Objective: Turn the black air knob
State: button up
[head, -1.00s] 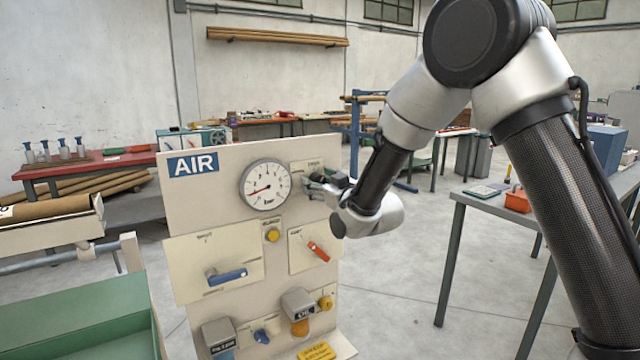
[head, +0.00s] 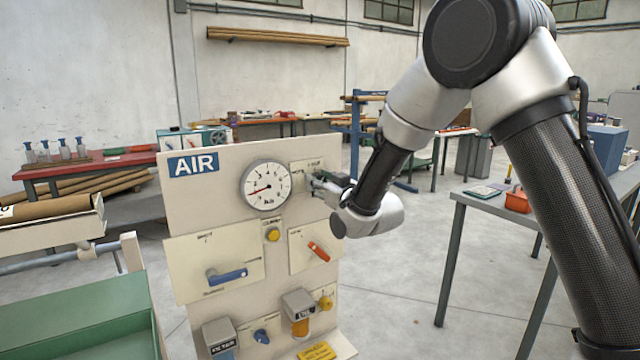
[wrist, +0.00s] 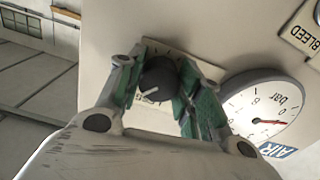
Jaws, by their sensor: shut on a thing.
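The black air knob (wrist: 158,80) shows in the wrist view as a round black knob with a white pointer mark. It is on a pale plate on the air panel (head: 180,215). My gripper (head: 318,181) is at this plate, right of the pressure gauge, in the head view. In the wrist view my gripper (wrist: 160,88) has its green-padded fingers on both sides of the knob, shut on it. In the head view the gripper hides the knob.
The pressure gauge (head: 265,185) is close left of my gripper. Below are a blue lever (head: 228,275), an orange lever (head: 318,251) and a yellow button (head: 272,235). A grey table (head: 480,205) stands right. A green tray (head: 85,320) is front left.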

jog(key=m, duration=1)
jog(key=shift+m, duration=0.3)
jog(key=m, duration=0.3)
jog(key=shift+m, duration=0.3)
jog(key=m, duration=1)
jog(key=o, duration=1)
jog(key=shift+o, duration=0.2)
